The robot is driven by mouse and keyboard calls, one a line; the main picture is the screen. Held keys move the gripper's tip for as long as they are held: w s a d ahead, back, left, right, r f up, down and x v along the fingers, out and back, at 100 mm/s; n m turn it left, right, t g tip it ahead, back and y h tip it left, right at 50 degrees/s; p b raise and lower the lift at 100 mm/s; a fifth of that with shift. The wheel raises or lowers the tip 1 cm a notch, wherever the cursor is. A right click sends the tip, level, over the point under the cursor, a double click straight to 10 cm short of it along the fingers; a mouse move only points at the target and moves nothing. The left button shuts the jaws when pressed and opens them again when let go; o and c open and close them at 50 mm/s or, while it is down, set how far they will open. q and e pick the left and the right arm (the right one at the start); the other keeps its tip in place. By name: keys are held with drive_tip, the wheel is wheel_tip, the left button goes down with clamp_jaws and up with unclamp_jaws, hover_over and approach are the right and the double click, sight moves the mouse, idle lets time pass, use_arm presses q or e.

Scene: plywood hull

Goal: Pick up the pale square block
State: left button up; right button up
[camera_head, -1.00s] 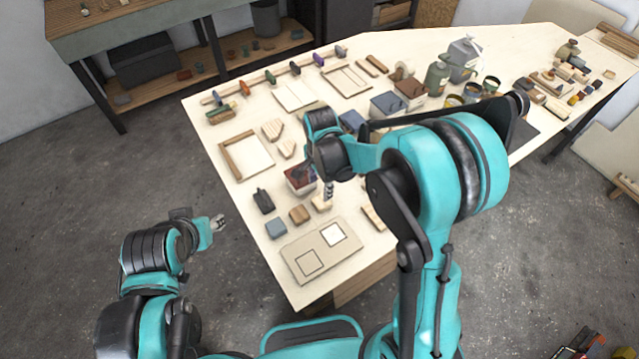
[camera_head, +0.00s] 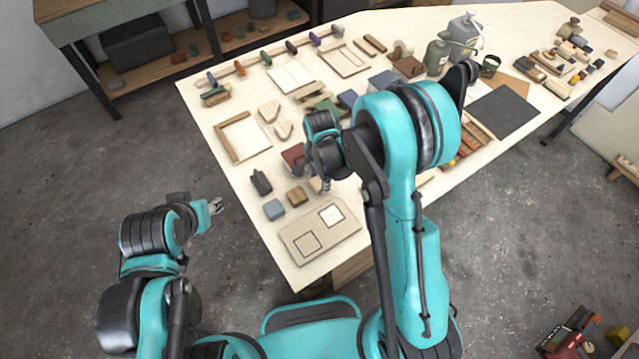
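The pale square block (camera_head: 315,185) is on the table, partly hidden by my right gripper. My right gripper (camera_head: 325,186) points down right at the block, at its right side in the picture. Its fingers are small and partly covered by my own arm, so I cannot tell whether they are open or touch the block. My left gripper (camera_head: 216,206) is off the table's left edge, above the floor, away from the block. Its finger gap is too small to read.
A brown block (camera_head: 297,196) and a blue-grey block (camera_head: 273,209) sit to the left. A tan board (camera_head: 290,236) with a white square and an outlined square lies in front. A dark red container (camera_head: 293,157) and black tool (camera_head: 261,183) are close by.

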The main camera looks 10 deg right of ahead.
drive_tip(key=shift+c, duration=1)
